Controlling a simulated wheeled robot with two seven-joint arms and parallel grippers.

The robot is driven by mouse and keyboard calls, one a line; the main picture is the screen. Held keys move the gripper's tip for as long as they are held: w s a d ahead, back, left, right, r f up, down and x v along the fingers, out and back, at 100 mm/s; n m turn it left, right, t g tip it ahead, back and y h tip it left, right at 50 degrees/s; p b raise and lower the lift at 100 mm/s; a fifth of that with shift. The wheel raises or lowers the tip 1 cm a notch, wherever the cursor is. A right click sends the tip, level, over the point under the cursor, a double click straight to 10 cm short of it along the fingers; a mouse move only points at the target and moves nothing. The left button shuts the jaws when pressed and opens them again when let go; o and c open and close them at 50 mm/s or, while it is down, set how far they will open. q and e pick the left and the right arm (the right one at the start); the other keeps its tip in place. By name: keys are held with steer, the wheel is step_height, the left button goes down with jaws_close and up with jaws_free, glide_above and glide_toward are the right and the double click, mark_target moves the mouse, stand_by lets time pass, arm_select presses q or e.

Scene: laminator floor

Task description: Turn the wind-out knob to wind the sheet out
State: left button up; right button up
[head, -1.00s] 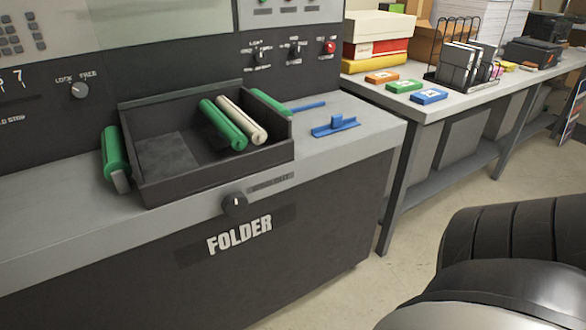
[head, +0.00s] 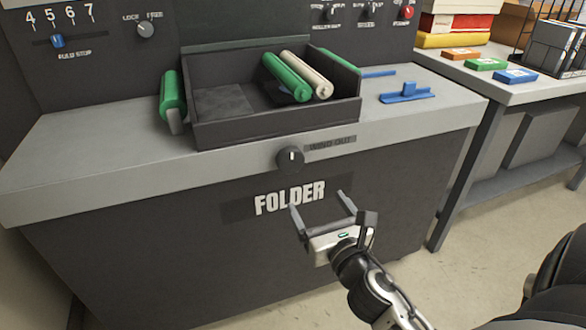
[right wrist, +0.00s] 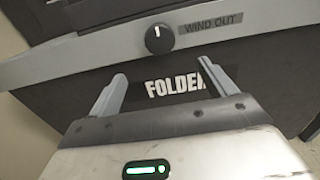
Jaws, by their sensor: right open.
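The wind-out knob (head: 290,158) is a round black dial with a white mark pointing up, on the front edge of the folder machine. It also shows in the right wrist view (right wrist: 159,38), with the WIND OUT label (right wrist: 210,27) to its right. My right gripper (head: 322,199) is open and empty, in front of the FOLDER lettering and below the knob, apart from it. Its two fingers (right wrist: 111,94) point up toward the machine front in the right wrist view. No sheet can be made out. My left gripper is not in view.
A dark tray (head: 270,124) above the knob holds a green roller (head: 287,77) and a cream roller (head: 307,74). A blue part (head: 407,93) lies on the grey top to the right. A side table (head: 500,180) stands further right. The space before the knob is clear.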

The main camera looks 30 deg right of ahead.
mark_target(292, 163)
steer(key=x, duration=1.5)
steer(key=shift+w+a+p, duration=0.1)
steer(key=shift+p, duration=0.25)
steer(key=c, duration=1)
